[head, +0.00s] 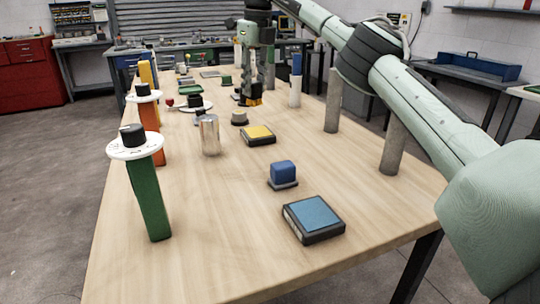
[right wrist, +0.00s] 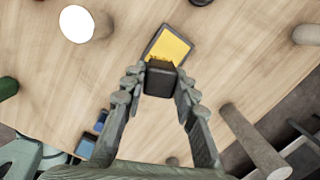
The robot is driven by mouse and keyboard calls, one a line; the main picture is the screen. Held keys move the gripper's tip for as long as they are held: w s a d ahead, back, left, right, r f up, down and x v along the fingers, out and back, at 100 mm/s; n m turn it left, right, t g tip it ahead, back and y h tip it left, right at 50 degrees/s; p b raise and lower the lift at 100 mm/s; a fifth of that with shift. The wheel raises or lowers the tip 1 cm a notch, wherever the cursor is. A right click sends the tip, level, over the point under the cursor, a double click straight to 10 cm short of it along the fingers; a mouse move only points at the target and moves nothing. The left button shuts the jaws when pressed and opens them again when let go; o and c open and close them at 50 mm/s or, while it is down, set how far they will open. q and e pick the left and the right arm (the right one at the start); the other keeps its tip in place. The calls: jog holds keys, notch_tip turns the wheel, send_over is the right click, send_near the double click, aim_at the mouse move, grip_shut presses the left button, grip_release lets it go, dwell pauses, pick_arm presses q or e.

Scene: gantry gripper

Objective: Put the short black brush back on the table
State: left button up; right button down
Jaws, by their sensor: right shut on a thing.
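My right gripper (head: 250,86) is over the far half of the table (head: 330,195), pointing down. It is shut on the short black brush (head: 249,99), whose black body and yellow bristles show below the fingers. In the right wrist view the black brush (right wrist: 160,79) sits between the two fingers of my right gripper (right wrist: 158,88), with the bristles at its far end. Whether the brush touches the table top is hard to tell. My left gripper is not in view.
A yellow-topped pad (head: 258,135), a metal cylinder (head: 209,135) and a dark round piece (head: 239,118) stand nearer. A blue block (head: 283,172) and a blue-topped pad (head: 315,217) are in front. Grey posts (head: 392,146) line the right side.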

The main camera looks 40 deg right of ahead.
jog(key=shift+s+f, duration=0.15)
jog(key=shift+f, duration=0.05)
jog(key=s+a+f, duration=0.1)
jog(key=s+f, duration=0.2)
jog(key=s+a+f+b, duration=0.1)
jog(key=s+f, duration=0.2)
jog(key=s, duration=0.1)
jog(key=s+a+f, duration=0.1)
jog(key=s+f, duration=0.2)
jog(key=f, duration=0.1)
jog(key=shift+s+a+b, duration=0.35)
jog(key=shift+s+a, duration=0.05)
jog(key=shift+f, duration=0.25)
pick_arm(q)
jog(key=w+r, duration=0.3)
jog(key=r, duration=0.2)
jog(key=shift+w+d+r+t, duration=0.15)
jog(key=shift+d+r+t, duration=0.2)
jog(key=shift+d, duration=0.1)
pick_arm(e)
jog(key=c, duration=1.6)
grip_release()
jog(key=shift+f, duration=0.1)
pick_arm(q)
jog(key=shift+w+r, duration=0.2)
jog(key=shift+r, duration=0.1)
pick_arm(e)
jog(key=o, duration=0.4)
